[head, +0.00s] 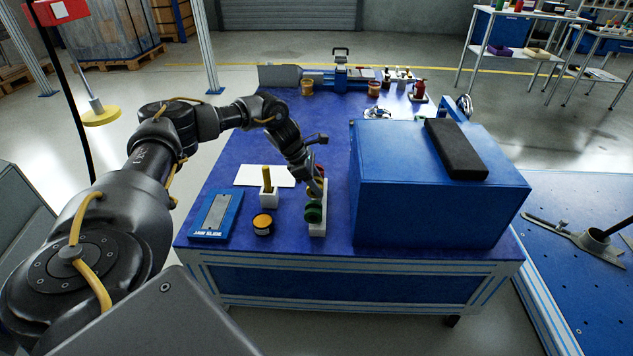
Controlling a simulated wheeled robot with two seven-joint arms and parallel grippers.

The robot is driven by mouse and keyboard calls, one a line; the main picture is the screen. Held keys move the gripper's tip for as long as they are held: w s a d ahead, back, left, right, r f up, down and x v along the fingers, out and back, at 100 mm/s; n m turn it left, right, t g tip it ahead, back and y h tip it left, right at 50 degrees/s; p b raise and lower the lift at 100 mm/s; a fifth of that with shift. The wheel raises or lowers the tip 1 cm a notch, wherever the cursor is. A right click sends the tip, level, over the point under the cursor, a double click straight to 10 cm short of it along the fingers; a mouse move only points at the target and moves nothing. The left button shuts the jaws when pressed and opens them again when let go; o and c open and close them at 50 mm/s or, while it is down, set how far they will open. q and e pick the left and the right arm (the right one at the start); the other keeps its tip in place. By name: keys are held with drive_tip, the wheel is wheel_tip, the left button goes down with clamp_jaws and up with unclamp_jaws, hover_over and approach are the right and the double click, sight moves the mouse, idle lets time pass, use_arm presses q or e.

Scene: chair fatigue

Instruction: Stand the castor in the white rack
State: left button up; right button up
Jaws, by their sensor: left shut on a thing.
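My left gripper (315,188) reaches down over the blue workbench and is shut on the castor (314,213), which shows as a dark and green wheel below the fingers. The white rack (318,231) is a narrow upright block right at the castor, beside the large blue box. The castor overlaps the rack in the head view. I cannot tell whether it rests in a slot or is held just in front of or above it. The fingertips are partly hidden by the gripper itself. My right gripper is not in view.
The large blue box (430,213) with a black pad (456,150) on top stands close on the right. To the left are a white holder (269,200) with a yellow handle, an orange-lidded jar (263,223), a blue jaw slide tray (232,220) and a white sheet (264,174).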

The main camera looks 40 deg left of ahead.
use_arm(q)
drive_tip(key=shift+f+b, duration=0.35)
drive_tip(key=shift+f, duration=0.4)
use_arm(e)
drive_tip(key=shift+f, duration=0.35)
use_arm(q)
drive_tip(key=o, duration=1.2)
drive_tip(key=shift+c, duration=0.2)
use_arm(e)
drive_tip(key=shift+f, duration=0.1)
use_arm(q)
drive_tip(key=shift+a+r, duration=0.15)
drive_tip(key=shift+r, duration=0.15)
drive_tip(key=p+v, duration=0.2)
drive_tip(key=v, duration=0.8)
drive_tip(key=shift+p, duration=0.35)
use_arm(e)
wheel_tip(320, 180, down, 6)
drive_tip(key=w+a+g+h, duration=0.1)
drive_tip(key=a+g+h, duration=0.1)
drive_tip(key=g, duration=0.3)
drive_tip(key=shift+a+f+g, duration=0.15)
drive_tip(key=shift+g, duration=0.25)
